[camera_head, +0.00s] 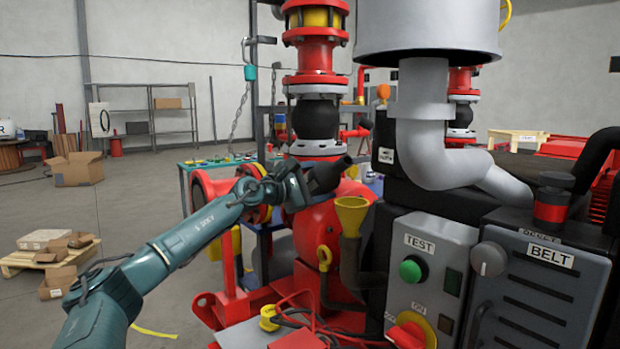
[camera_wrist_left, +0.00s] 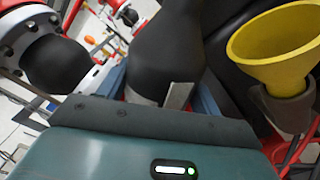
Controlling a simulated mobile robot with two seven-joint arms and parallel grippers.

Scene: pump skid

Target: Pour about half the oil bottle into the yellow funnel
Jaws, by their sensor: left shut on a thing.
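My left gripper (camera_head: 306,188) is shut on a black oil bottle (camera_head: 328,176). The bottle lies well over on its side, its narrow end pointing right and slightly up in the head view. That end is above and slightly left of the yellow funnel (camera_head: 351,211), apart from it. No oil stream shows. In the left wrist view the bottle (camera_wrist_left: 168,45) stands out between the jaws, and the open-topped funnel (camera_wrist_left: 272,50) is to its right. The funnel sits upright on a dark pipe. My right gripper is not in view.
A grey TEST box (camera_head: 430,262) with a green button and a BELT guard (camera_head: 545,285) stand right of the funnel. A large grey pipe (camera_head: 425,140) hangs above right. Red pump piping (camera_head: 318,55) rises behind the bottle. Red cables lie below the funnel.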

